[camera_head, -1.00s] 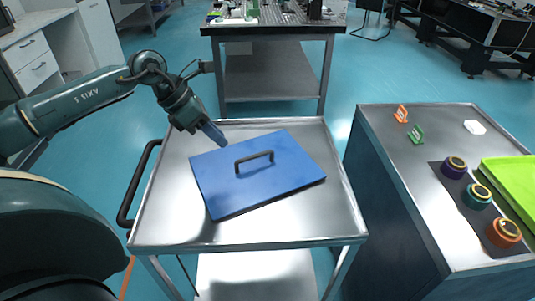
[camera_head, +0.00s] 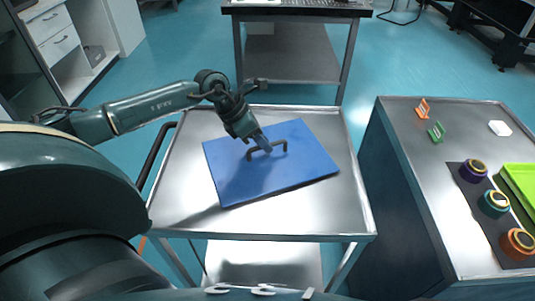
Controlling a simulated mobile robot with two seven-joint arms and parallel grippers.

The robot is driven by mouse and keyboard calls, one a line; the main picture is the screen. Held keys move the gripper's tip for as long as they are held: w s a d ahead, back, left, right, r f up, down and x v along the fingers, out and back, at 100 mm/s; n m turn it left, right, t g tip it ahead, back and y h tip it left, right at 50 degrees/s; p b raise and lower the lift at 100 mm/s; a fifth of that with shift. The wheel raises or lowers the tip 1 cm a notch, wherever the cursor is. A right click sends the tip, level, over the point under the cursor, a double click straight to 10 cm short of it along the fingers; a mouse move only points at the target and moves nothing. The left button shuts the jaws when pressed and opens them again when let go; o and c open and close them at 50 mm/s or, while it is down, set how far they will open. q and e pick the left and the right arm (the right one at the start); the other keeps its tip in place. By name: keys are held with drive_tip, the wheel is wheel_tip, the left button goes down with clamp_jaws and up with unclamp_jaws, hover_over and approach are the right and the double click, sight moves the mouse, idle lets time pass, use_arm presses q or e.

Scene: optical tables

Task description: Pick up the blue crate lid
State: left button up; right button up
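The blue crate lid (camera_head: 240,179) lies flat and slightly turned on the metal cart top (camera_head: 178,201). A dark arched handle (camera_head: 284,146) stands up from its middle. My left gripper (camera_head: 265,146) points down at the handle, with its bluish fingers overlapping the handle's left part. I cannot tell whether the fingers touch the handle or how far apart they are. My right gripper is not in view.
A counter (camera_head: 420,185) on the right holds an orange holder (camera_head: 423,108), a green holder (camera_head: 436,131), a white piece (camera_head: 500,128), several round coloured pots and a green tray (camera_head: 520,182). Another table (camera_head: 297,8) stands behind the cart. Bare metal surrounds the lid.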

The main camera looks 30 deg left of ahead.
use_arm(q)
drive_tip(key=shift+x, duration=1.3)
drive_tip(key=shift+c, duration=0.5)
clamp_jaws()
drive_tip(key=shift+r, duration=0.1)
